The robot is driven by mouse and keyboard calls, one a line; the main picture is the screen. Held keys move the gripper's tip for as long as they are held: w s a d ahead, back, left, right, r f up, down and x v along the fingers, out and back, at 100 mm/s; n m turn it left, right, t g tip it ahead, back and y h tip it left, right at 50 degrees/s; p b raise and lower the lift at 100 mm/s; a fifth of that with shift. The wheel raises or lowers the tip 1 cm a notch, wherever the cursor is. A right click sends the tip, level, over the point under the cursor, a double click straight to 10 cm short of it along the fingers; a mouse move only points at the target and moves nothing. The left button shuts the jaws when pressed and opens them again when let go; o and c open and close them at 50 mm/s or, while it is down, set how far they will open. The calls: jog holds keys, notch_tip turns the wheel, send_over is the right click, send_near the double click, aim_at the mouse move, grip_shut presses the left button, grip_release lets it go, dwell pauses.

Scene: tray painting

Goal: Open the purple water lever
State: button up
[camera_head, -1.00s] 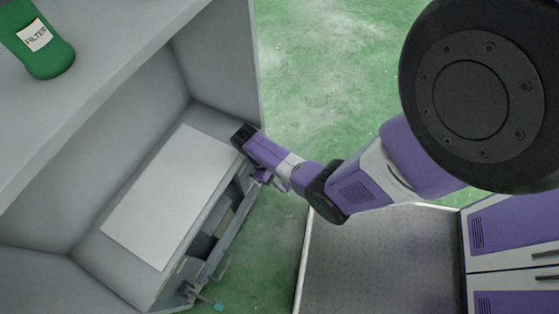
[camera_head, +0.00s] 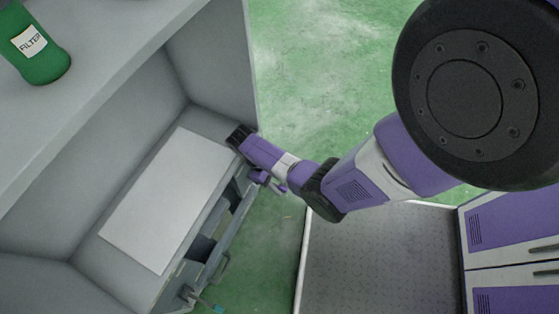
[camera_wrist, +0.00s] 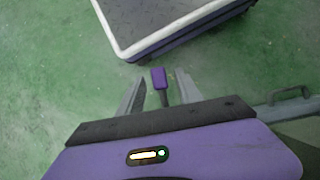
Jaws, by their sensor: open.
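The purple water lever (camera_wrist: 158,78) shows in the wrist view as a small purple handle on a dark stem. It stands between the two grey fingers of my gripper (camera_wrist: 160,84). The fingers are spread, with space visible on both sides of the handle, and do not appear shut on it. In the head view, a small purple piece (camera_head: 279,186) shows beside my wrist at the right edge of the sink unit. I cannot tell there whether it is the lever or part of my gripper.
A grey unit with a white panel (camera_head: 165,200) stands at the left. A teal-ended lever (camera_head: 218,309) sticks out at its lower front. A metal handle (camera_wrist: 289,95) shows at right in the wrist view. A green filter bottle (camera_head: 35,50) stands above. Green floor lies open beyond.

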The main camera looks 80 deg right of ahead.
aim_at(280, 186)
notch_tip(280, 186, up, 20)
jog(key=p, duration=1)
jog(key=shift+f, duration=0.15)
